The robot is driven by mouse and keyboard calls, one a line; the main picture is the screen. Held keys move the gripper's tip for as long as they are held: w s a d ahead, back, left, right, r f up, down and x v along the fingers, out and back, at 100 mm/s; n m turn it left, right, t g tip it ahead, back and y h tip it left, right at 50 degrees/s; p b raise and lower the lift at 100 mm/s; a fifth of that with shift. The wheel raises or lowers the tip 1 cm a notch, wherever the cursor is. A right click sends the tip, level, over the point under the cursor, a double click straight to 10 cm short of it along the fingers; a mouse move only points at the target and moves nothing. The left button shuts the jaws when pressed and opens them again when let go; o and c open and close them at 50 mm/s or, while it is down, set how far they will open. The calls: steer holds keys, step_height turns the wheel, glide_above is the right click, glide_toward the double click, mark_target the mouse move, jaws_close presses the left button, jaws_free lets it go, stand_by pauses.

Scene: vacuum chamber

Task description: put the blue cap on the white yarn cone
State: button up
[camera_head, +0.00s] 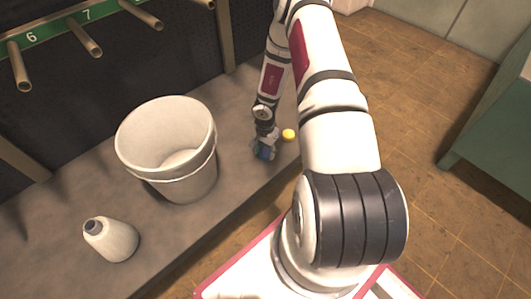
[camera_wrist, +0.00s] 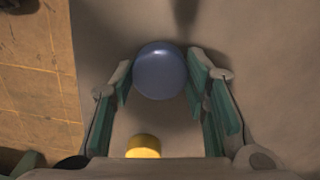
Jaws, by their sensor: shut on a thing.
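The white yarn cone (camera_head: 112,239) stands at the front left of the grey bench in the head view, its narrow dark-grey tip tilted up to the left. My gripper (camera_head: 264,148) is low over the bench, right of the white bucket and far from the cone. The blue cap (camera_wrist: 160,71) sits between the ends of my two green-padded fingers in the wrist view. My gripper is shut on it there (camera_wrist: 160,85). In the head view only a bit of blue shows at the fingers. I cannot tell whether the cap touches the bench.
A large white bucket (camera_head: 188,183) stands between my gripper and the cone. A yellow round object (camera_head: 288,135) lies just right of my gripper; a yellow piece also shows in the wrist view (camera_wrist: 143,146). Pegs on a green numbered rail (camera_head: 62,33) jut out behind.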

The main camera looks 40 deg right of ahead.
mark_target(265, 152)
steer(key=shift+r+p, duration=1.1)
steer(key=shift+r, duration=0.7)
steer(key=s, duration=0.1)
steer(key=s+a, duration=0.1)
steer(key=s, duration=0.1)
steer(key=shift+r, duration=0.15)
steer(key=shift+s+f+b, duration=0.15)
steer(key=shift+f+b, duration=0.1)
steer(key=shift+b, duration=0.3)
steer(key=shift+s+a+f+b, duration=0.1)
steer(key=shift+s+b, duration=0.3)
steer(key=shift+b, duration=0.15)
steer(key=s+a+r+b, duration=0.1)
steer(key=s+a+b, duration=0.2)
steer(key=s+b, duration=0.5)
steer(key=s, duration=0.3)
steer(key=shift+s+r, duration=0.2)
steer(key=shift+r, duration=0.2)
